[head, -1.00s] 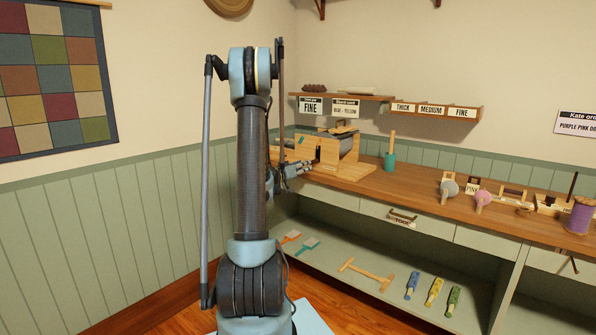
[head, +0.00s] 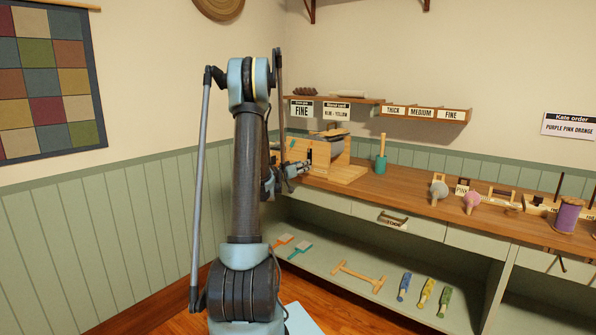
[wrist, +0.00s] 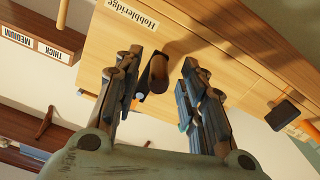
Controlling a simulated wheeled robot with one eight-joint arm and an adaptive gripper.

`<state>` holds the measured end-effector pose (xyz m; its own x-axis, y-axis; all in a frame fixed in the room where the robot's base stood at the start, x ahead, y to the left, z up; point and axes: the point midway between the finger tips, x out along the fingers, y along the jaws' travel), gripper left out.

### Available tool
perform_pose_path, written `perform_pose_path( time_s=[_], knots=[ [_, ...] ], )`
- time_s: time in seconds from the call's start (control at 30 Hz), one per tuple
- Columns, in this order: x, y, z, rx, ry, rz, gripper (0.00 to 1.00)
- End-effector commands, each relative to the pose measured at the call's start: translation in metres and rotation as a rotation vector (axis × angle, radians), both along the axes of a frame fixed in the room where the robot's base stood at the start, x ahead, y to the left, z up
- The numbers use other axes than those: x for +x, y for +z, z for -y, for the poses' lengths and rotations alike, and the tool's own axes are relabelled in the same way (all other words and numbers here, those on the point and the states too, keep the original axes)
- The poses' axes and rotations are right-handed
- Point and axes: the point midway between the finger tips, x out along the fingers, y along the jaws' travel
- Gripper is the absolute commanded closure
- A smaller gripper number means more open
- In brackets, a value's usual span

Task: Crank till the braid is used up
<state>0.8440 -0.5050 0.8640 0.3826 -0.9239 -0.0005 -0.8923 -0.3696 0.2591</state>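The wooden cranking machine (head: 342,172) stands at the left end of the bench, with a grey drum (head: 338,146). My gripper (head: 289,173) is at its left front side in the head view. In the wrist view, my gripper (wrist: 156,76) has its two dark fingers apart, one on each side of a dark crank handle with a brown round end (wrist: 158,72). Gaps show between the handle and both fingers, so it does not look gripped. Behind it is the machine's pale wooden side with a "Hobbleridge" label (wrist: 132,14). I cannot make out the braid.
A teal pot with a wooden stick (head: 380,163) stands right of the machine. Farther right are a grey ball (head: 439,189), a pink ball (head: 472,201) and a purple spool (head: 566,215). A labelled wall shelf (head: 426,113) hangs above. Paddles and tools lie on the lower shelf (head: 325,263).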

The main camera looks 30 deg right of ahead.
Motion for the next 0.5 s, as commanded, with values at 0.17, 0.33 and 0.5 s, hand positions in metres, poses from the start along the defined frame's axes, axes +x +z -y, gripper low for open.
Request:
perform_pose_path(
  time_s=[0.17,0.33,0.5],
  knots=[
    [0.004,0.000,0.011,0.000,0.000,0.000,0.62],
    [0.006,0.000,0.014,0.000,0.000,0.000,0.62],
    [0.006,0.001,0.017,0.000,-0.001,0.000,0.62]
  ],
)
